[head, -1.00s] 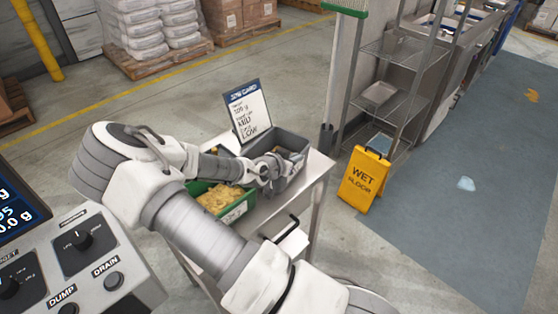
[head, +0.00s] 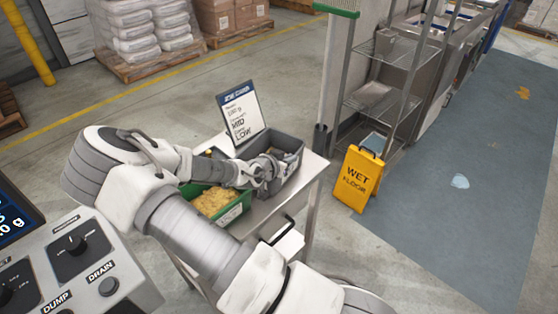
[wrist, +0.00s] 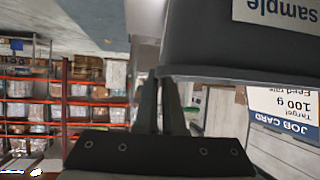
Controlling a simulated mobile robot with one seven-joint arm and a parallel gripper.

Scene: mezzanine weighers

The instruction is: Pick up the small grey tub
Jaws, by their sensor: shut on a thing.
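The small grey tub (head: 291,177) sits on a metal cart, beside a green tub (head: 232,217) of yellow pieces. Light-coloured contents show inside it. In the wrist view the grey tub (wrist: 230,50) fills the upper right, upside down, with a white label reading "sample". My gripper (head: 266,178) is at the tub's near left side. In the wrist view my gripper's fingers (wrist: 163,88) are shut at the tub's rim. The exact contact is partly hidden. I cannot tell whether the tub is clear of the cart top.
A job card (head: 240,112) stands behind the tubs and shows in the wrist view (wrist: 287,110). A yellow wet floor sign (head: 358,179) and a wire shelf (head: 385,97) stand to the right. A control panel (head: 85,265) is at front left.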

